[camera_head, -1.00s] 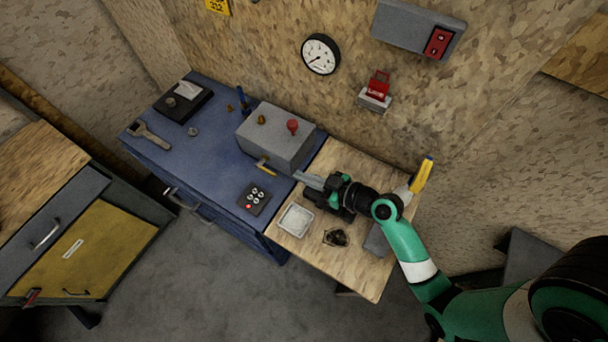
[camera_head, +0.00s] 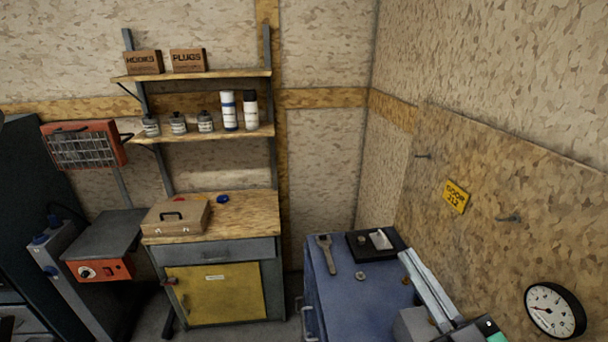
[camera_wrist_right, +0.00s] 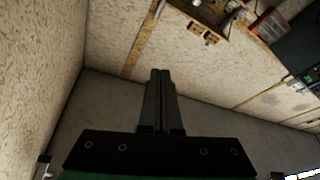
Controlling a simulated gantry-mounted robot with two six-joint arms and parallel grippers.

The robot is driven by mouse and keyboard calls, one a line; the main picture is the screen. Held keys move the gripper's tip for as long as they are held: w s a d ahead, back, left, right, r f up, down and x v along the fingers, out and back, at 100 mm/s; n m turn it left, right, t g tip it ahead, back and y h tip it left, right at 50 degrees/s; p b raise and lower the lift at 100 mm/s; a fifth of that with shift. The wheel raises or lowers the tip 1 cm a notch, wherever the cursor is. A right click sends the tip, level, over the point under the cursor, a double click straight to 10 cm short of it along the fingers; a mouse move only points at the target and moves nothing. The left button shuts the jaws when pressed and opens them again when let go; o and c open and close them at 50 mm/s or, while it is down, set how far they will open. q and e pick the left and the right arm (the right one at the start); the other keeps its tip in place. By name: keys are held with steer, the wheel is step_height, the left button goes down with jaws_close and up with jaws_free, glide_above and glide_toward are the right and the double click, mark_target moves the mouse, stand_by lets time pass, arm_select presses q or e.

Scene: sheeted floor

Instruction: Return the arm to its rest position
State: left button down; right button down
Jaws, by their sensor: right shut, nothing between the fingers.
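My right gripper (camera_head: 407,256) shows at the lower right of the head view, its long grey fingers pointing up and left. It is raised in front of the blue cabinet (camera_head: 345,297) and covers part of it. In the right wrist view the two fingers (camera_wrist_right: 160,74) lie side by side, shut, with nothing between them. The rest of the right arm is mostly cut off by the bottom edge. My left gripper is not in view.
On the blue cabinet lie a wrench (camera_head: 327,254) and a black tray (camera_head: 374,244); a grey box (camera_head: 411,326) is partly hidden by the gripper. A wall gauge (camera_head: 555,310) is at right. A wooden-topped cabinet (camera_head: 248,215) and shelves (camera_head: 200,138) stand left.

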steer(key=s+a+r+t+y, duration=0.1)
steer(key=s+r+t, duration=0.1)
steer(key=r, duration=0.5)
steer(key=s+a+r+t, duration=0.1)
steer(key=s+a+r, duration=0.1)
steer(key=r, duration=0.5)
steer(key=s+d+r+m+t+h, duration=0.4)
steer(key=s+r+m+h, duration=0.25)
steer(key=r+m, duration=0.2)
step_height(320, 180, up, 20)
steer(key=y+p, duration=0.1)
steer(key=p, duration=1.9)
steer(key=shift+n, duration=0.45)
steer(key=shift+s, duration=0.15)
